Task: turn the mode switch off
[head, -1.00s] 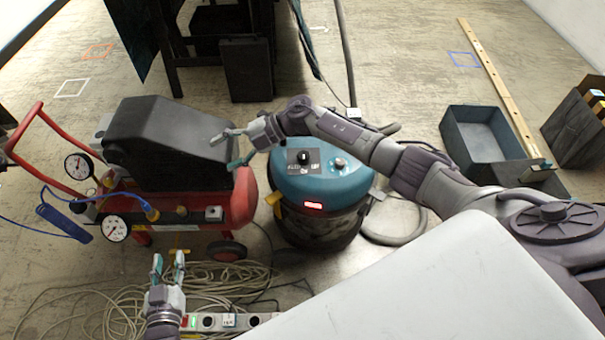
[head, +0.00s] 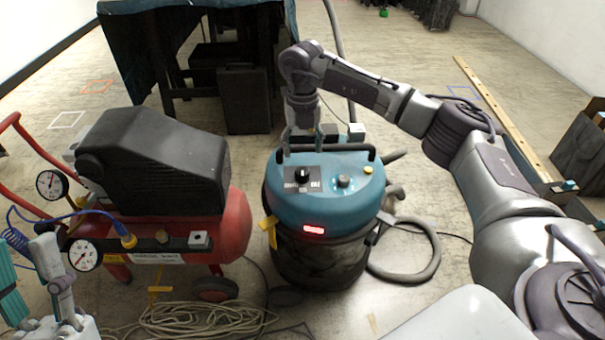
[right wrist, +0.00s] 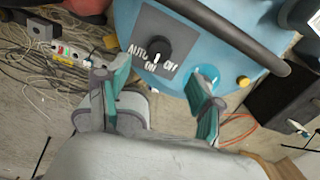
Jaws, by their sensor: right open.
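The mode switch (head: 303,174) is a black knob on a dark label plate on top of a teal vacuum (head: 335,205). In the right wrist view the knob (right wrist: 156,51) shows a white pointer line, with AUTO and ON lettering beside it. Which setting it points to is hard to tell. My right gripper (head: 302,150) points down just behind and above the knob. Its fingers are open in the right wrist view (right wrist: 157,76), with the knob beyond the gap, apart from them. My left gripper (head: 32,278) is at the lower left, fingers apart and empty.
A black handle bar (head: 350,147) crosses the vacuum top close to my right fingers. A smaller knob (head: 344,181), a yellow button (head: 368,170) and a lit red display (head: 314,229) are nearby. A red compressor (head: 235,226) stands left; coiled cable (head: 195,318) lies in front.

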